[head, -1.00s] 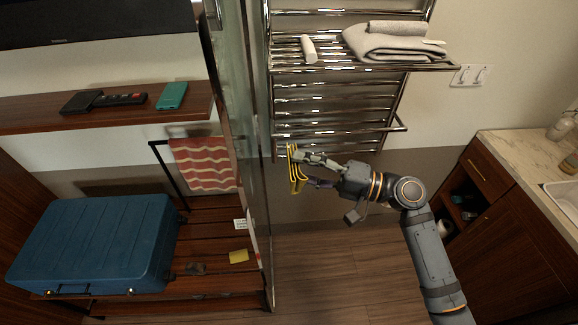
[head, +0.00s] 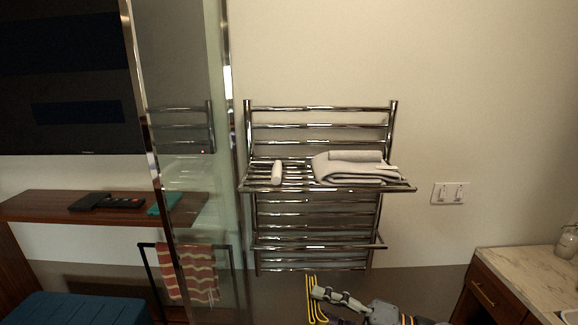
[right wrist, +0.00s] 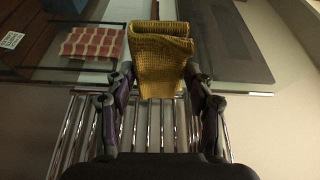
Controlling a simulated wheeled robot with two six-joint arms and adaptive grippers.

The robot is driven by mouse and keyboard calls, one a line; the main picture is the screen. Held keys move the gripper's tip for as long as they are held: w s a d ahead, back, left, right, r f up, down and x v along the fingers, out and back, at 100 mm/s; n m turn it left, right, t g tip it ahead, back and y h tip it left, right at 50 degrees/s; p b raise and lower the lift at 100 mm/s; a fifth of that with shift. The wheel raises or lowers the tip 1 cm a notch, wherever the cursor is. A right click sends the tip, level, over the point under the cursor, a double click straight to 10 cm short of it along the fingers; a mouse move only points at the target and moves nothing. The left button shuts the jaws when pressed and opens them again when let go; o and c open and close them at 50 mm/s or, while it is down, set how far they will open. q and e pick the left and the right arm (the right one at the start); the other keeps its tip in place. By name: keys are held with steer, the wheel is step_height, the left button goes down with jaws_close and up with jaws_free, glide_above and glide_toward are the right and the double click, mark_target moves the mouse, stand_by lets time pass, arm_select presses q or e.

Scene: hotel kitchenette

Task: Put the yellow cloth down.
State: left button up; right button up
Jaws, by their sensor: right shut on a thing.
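My right gripper (head: 322,304) is at the bottom of the head view, just below the chrome towel rack. It is shut on the yellow cloth (head: 311,299), which shows edge-on there as a thin folded strip. In the right wrist view the yellow cloth (right wrist: 160,62) is a folded, woven piece between the two fingers of the right gripper (right wrist: 160,82). The towel rack (head: 318,190) has an upper shelf of bars and a lower rail. My left gripper is in neither view.
On the rack's shelf lie a grey folded towel (head: 350,170) and a small white roll (head: 277,172); bare bars lie between them. A glass panel (head: 190,130) stands left of the rack. A striped towel (head: 190,275) hangs behind it. A counter (head: 520,275) is at right.

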steer(key=w+d+f+m+t+h, duration=0.2)
steer(key=d+f+m+t+h, duration=0.15)
steer(key=d, duration=0.45)
steer(key=w+d+f+m+t+h, duration=0.2)
steer(key=d+f+t, duration=0.15)
steer(key=d, duration=0.45)
steer(key=w+d+f+m+t+h, duration=0.2)
steer(key=d+f+m+h, duration=0.15)
steer(key=d, duration=0.35)
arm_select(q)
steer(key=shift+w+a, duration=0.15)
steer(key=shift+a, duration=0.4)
arm_select(e)
steer(key=s+a+f+m+t+h, duration=0.1)
steer(key=a+f+m+t+h, duration=0.1)
steer(key=a+h, duration=0.6)
steer(key=a+f+m, duration=0.1)
steer(key=a+m, duration=0.1)
steer(key=a, duration=0.1)
steer(key=shift+f, duration=0.1)
